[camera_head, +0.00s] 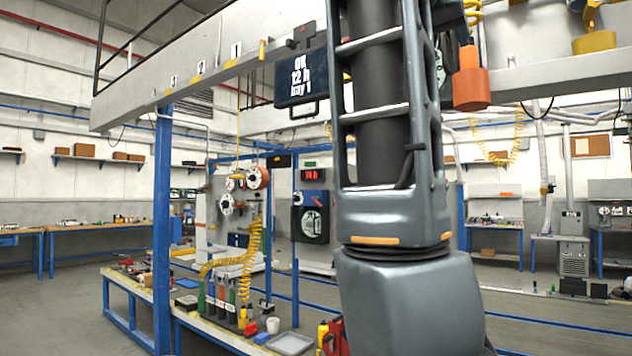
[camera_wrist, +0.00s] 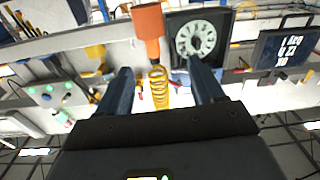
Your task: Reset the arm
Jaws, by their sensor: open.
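My arm (camera_head: 385,200) stands upright, close in front of the head camera, and covers the centre-right of that view. My gripper (camera_wrist: 159,68) shows only in the wrist view. Its two dark fingers are apart, with nothing held between them. An orange cylinder (camera_wrist: 149,20) and a yellow coiled hose (camera_wrist: 159,88) show in the gap between the fingers, beyond them. The wrist view looks upside down: the lettering on the dark sign (camera_wrist: 288,50) is inverted. My gripper is outside the head view.
An overhead beam (camera_head: 190,80) crosses above, with a dark sign (camera_head: 300,80) and an orange cylinder (camera_head: 471,88) hanging near my arm. A blue post (camera_head: 162,230) and a low bench (camera_head: 200,318) with bottles and a grey tray (camera_head: 290,343) stand left. Open floor (camera_head: 50,310) lies far left.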

